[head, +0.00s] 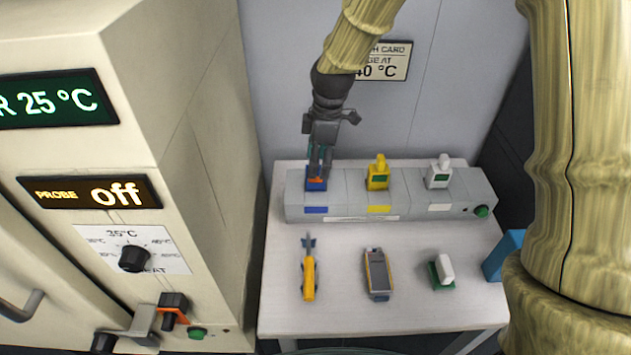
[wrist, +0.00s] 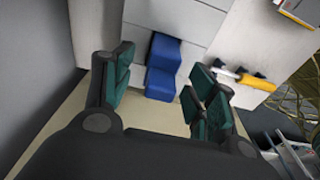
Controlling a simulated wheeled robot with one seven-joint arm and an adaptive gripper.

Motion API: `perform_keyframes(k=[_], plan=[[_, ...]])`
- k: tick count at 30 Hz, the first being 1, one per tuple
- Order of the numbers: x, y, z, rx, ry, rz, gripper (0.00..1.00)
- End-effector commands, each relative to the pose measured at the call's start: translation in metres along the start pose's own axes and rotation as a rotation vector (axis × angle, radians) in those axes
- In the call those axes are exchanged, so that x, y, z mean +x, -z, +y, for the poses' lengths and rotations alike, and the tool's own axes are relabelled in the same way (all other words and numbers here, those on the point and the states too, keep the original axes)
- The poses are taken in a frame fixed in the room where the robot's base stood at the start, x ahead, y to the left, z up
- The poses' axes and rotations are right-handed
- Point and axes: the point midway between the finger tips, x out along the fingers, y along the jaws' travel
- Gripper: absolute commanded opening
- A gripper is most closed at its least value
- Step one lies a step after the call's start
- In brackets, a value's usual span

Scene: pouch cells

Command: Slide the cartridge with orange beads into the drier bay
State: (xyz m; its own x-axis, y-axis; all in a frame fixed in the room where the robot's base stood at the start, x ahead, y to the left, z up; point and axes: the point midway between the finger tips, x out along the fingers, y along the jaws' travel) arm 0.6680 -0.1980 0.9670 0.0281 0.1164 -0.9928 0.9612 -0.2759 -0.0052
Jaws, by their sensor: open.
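A blue cartridge (head: 316,186) stands in the left slot of a grey rack (head: 345,208) on the white table. A small orange patch shows on its front, between my fingers; single beads are too small to make out. My gripper (head: 319,168) points down over this cartridge, with its fingers reaching to its upper part. In the wrist view the blue cartridge (wrist: 162,66) lies between and beyond the tips of my spread gripper (wrist: 155,88). A yellow cartridge (head: 378,174) and a white cartridge (head: 439,173), both with green windows, stand in the other slots.
A yellow-handled tool (head: 308,277), a grey-and-yellow meter (head: 377,272) and a white-and-green block (head: 443,270) lie in front of the rack. A blue box (head: 503,256) stands at the right edge. A large beige cabinet (head: 185,130) with displays rises at left.

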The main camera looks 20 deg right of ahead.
Motion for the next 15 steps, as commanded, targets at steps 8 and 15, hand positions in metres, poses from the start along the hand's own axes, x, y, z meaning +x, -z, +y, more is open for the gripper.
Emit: perform_keyframes(k=[8,15], plan=[[0.014,0.001,0.000,0.001,0.002,-0.002,0.57],[0.040,0.001,0.002,0.002,0.002,-0.001,0.57]])
